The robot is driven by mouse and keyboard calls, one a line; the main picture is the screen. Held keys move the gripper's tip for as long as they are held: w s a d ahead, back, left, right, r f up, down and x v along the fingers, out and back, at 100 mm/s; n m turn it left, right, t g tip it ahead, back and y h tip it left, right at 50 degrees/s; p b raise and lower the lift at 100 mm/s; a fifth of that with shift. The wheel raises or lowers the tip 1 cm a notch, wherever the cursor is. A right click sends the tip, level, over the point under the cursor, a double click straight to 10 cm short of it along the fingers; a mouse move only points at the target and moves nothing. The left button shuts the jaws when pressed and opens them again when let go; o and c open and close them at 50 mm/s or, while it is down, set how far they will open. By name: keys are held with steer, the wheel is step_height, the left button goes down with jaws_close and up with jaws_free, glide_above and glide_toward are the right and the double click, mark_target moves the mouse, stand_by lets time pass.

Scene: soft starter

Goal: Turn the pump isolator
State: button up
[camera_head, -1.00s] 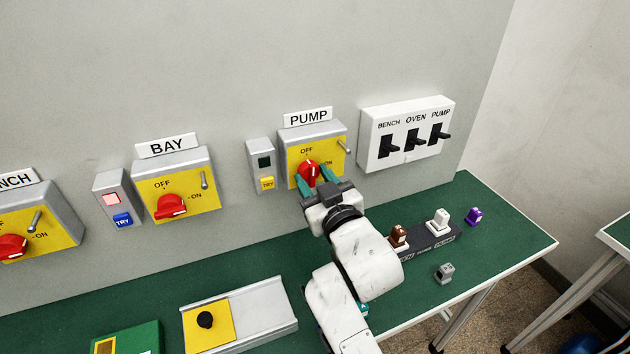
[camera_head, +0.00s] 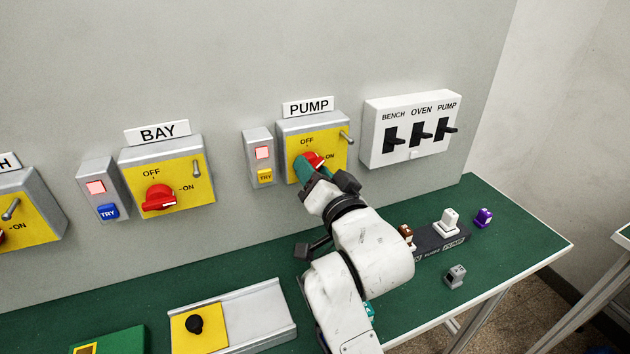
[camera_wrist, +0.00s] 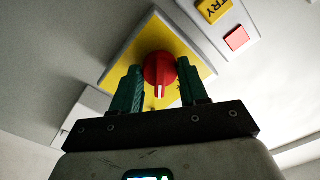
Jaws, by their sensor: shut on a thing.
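The pump isolator (camera_head: 336,170) is a grey box with a yellow face under a PUMP sign, on the wall.
The BAY isolator (camera_head: 196,191) is at left, its knob toward ON. A white switch panel (camera_head: 375,155) with black levers is at right. The green bench (camera_head: 235,270) below holds a metal tray (camera_head: 275,312) and a black rack (camera_head: 430,247).

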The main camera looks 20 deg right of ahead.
steer(key=shift+m+b, duration=1.8)
steer(key=shift+m, duration=2.1)
steer(key=o, duration=1.1)
steer(key=shift+c, duration=0.2)
steer(key=shift+s, duration=0.1)
steer(key=s+b, duration=0.1)
steer(key=s, duration=0.9)
steer(key=shift+s, duration=0.3)
